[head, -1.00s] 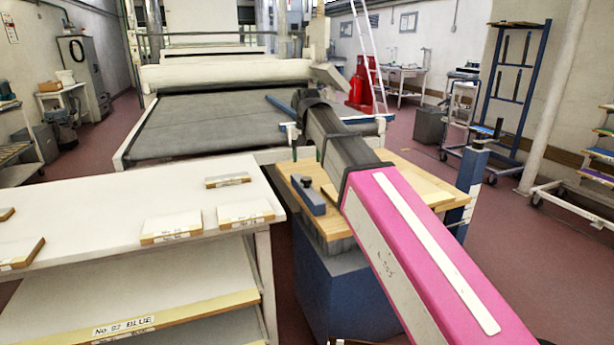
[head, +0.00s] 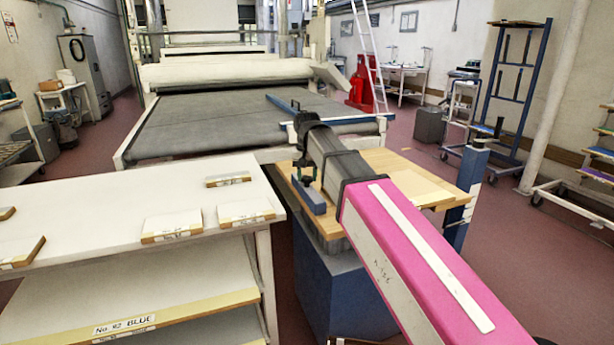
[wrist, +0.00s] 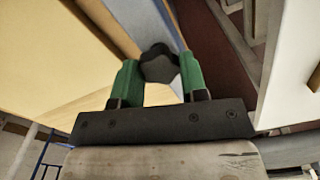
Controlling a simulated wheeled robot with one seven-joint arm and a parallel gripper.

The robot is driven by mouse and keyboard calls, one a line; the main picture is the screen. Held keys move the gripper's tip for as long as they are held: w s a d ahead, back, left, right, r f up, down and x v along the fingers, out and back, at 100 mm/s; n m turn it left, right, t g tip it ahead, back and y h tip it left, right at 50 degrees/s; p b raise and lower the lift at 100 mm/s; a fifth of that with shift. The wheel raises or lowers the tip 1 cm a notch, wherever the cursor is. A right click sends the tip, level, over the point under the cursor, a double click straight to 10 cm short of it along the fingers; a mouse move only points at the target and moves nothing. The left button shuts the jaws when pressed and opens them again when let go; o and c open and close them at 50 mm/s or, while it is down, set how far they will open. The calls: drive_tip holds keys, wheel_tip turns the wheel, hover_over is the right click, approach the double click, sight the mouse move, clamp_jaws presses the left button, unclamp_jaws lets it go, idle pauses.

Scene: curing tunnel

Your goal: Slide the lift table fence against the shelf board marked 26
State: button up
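The lift table (head: 333,222) has a wooden top on a blue-grey base. The fence (head: 309,197), a short blue bar with a dark knob, lies along the left part of its top. A pale board (head: 425,190) lies on the top to the right, partly hidden by my arm. I cannot read a 26 on any board. My gripper (head: 306,170) is down at the fence. In the wrist view, its two green fingers (wrist: 160,78) stand on either side of the black knob (wrist: 160,64) and look open. Whether they touch it is unclear.
A white bench (head: 110,215) with several small labelled boards stands close on the left. Its lower shelf (head: 180,312) reads "No 82 BLUE". A conveyor (head: 230,125) lies behind the lift table. A blue post (head: 467,190) stands at its right; open floor lies beyond.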

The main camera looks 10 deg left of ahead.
clamp_jaws()
drive_tip(key=shift+w+d, duration=0.45)
drive_tip(key=shift+d, duration=0.25)
drive_tip(key=shift+w+d, duration=0.4)
drive_tip(key=shift+d, duration=0.3)
drive_tip(key=shift+w+d, duration=0.45)
drive_tip(key=shift+d, duration=0.25)
drive_tip(key=o, duration=0.7)
unclamp_jaws()
drive_tip(key=shift+o, duration=0.2)
drive_tip(key=shift+r, duration=0.1)
wheel_tip(320, 180, up, 11)
drive_tip(key=shift+f, duration=0.2)
